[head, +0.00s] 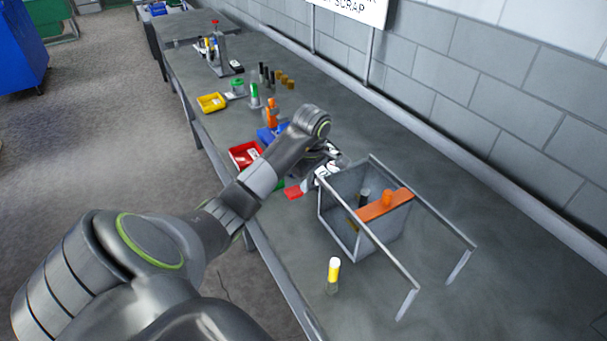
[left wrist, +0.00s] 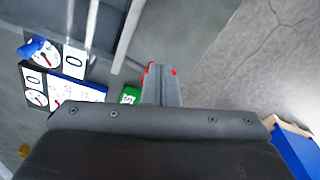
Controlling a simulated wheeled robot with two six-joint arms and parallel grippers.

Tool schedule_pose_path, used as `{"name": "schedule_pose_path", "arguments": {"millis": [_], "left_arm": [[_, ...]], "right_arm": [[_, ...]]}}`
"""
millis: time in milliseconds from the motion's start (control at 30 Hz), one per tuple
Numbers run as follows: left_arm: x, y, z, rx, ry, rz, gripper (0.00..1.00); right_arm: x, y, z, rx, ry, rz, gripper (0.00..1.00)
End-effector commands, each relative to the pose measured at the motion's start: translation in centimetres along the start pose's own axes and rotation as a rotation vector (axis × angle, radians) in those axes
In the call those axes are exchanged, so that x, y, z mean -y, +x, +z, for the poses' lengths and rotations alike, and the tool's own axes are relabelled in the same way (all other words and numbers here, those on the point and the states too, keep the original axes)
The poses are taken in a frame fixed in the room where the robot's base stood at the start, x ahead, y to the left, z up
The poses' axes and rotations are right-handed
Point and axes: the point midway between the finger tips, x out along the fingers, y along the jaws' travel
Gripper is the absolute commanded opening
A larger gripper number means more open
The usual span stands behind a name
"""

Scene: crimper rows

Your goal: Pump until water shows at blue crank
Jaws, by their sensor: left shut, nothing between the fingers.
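My left arm reaches across the bench in the head view, and my left gripper (head: 333,157) is over white dial plates (head: 327,172), partly hiding them. In the left wrist view the left gripper (left wrist: 161,72) is shut and empty, with red at its tips. Beside it are several white dials with red needles (left wrist: 37,98) and plates reading 0 (left wrist: 74,61). A blue part (left wrist: 31,46), perhaps the blue crank, lies across the upper dial. I cannot make out a pump handle or water. My right gripper is not in view.
A metal frame with long rails (head: 376,248) and an orange bar (head: 384,205) stands right of the gripper. A yellow-and-white cylinder (head: 333,272) stands near the front edge. The bench's right part is clear.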

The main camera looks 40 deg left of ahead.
Motion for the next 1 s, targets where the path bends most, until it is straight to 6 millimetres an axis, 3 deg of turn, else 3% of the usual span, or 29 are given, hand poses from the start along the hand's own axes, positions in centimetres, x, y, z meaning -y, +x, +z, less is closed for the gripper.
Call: {"name": "schedule_pose_path", "arguments": {"millis": [167, 500, 1000], "left_arm": [[0.2, -1.7, -1.7, -0.005, -0.014, -0.004, 0.0], [0.3, -1.9, -2.1, -0.005, -0.019, -0.006, 0.0], [0.3, -1.9, -2.2, -0.006, -0.02, -0.006, 0.0]], "right_arm": [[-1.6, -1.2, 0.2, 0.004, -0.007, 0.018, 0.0], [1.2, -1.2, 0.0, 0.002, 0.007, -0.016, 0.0], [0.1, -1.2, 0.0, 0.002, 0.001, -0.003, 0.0]]}}
